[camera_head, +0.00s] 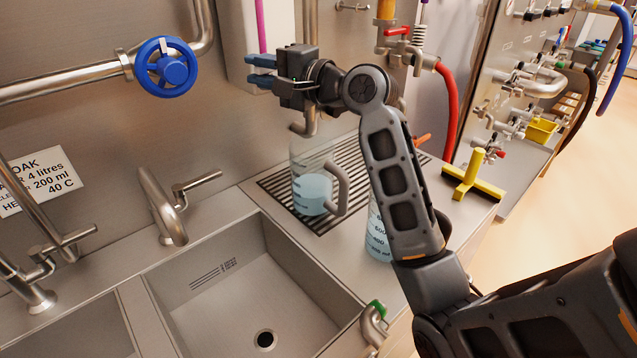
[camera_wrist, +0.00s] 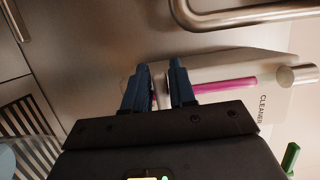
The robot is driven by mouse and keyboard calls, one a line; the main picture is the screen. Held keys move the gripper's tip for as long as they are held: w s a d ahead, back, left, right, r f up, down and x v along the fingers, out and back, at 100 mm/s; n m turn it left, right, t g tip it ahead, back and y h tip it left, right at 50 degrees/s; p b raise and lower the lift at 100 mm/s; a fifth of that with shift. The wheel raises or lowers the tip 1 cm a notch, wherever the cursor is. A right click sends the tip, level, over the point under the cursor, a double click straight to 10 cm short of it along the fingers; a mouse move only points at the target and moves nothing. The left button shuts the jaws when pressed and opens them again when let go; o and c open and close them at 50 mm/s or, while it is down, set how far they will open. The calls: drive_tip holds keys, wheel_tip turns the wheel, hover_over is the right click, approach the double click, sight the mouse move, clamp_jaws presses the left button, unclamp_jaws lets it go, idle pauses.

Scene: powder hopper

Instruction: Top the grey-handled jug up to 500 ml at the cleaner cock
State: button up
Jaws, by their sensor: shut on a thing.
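The clear jug with the grey handle (camera_head: 338,190) stands upright on the ribbed drain grid. Pale blue liquid (camera_head: 312,194) fills its lower part; I cannot read the level against its marks. A metal spout (camera_head: 308,122) ends over its mouth. My gripper (camera_head: 260,71) is up by the wall above the jug, at the cleaner cock, its blue fingers close together; in the wrist view they (camera_wrist: 158,75) point at the white cleaner tank (camera_wrist: 272,112), which has a pink sight tube.
A second marked jug (camera_head: 378,238) with blue liquid stands partly behind my arm. The sink (camera_head: 225,300) is empty at the front. A yellow squeegee-like tool (camera_head: 470,180) lies at the counter's right end. A blue handwheel valve (camera_head: 166,67) is on the left wall.

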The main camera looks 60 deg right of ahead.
sight(265, 72)
drive_tip(key=shift+s+a, duration=0.15)
drive_tip(key=shift+s, duration=0.8)
drive_tip(key=shift+f, duration=0.1)
drive_tip(key=shift+s, duration=1)
idle(6.0)
